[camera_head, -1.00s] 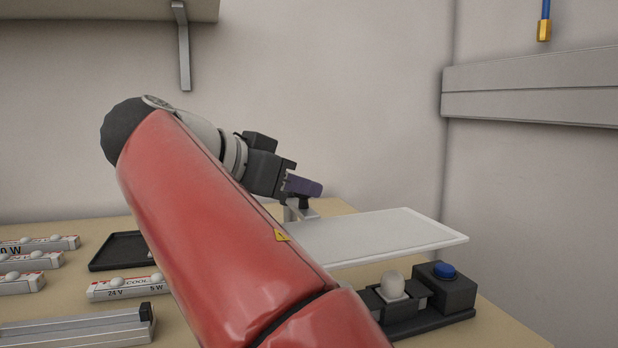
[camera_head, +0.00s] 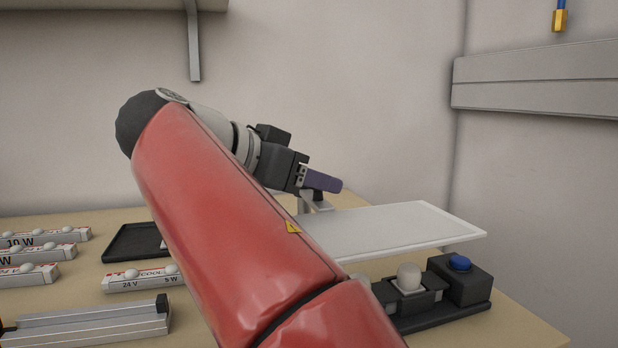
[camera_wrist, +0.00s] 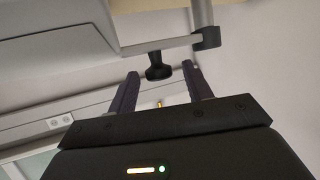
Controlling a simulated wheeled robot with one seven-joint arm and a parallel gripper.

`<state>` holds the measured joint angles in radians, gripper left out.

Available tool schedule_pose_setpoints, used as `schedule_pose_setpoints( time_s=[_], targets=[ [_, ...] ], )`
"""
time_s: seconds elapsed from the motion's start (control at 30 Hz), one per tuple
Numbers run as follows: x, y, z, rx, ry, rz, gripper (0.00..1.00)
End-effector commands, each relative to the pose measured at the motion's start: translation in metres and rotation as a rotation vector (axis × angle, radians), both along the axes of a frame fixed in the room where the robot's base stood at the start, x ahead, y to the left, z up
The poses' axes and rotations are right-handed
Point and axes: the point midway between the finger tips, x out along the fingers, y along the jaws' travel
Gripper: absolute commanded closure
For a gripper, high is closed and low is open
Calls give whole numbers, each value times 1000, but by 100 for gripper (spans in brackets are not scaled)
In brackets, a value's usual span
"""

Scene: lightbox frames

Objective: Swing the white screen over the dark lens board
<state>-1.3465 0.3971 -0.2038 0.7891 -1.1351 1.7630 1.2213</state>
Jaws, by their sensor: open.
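The white screen (camera_head: 410,226) is a flat, thin-rimmed panel lying level above the bench, right of my arm. A pale panel, apparently this screen, fills the upper left of the wrist view (camera_wrist: 50,62). A black knob (camera_wrist: 158,68) hangs from its bar, which meets a clamp on an upright post. My gripper (camera_wrist: 161,82) is open, with the knob just beyond and between its fingertips; I see no grip on it. In the head view my gripper (camera_head: 324,182) is beside the post. A dark flat board (camera_head: 130,243) is partly hidden by my arm; I cannot tell if it is the lens board.
Several white light strips (camera_head: 40,250) and a metal channel (camera_head: 95,322) lie at left. A black fixture with a blue button (camera_head: 460,263) and white dome (camera_head: 408,276) stands near the screen's front edge. Walls close the back and right.

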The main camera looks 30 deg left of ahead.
Motion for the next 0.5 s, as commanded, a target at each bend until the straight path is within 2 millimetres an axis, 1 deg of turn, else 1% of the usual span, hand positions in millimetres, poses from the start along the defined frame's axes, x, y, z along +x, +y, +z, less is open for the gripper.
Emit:
schedule_pose_setpoints(
  time_s=[0.17, 0.27, 0.5],
  targets=[
    [-4, 2, 3, 0, -1, 2, 50],
    [-15, 8, 9, 1, -2, 5, 50],
    [-50, 24, 25, 1, -1, 3, 50]
  ],
)
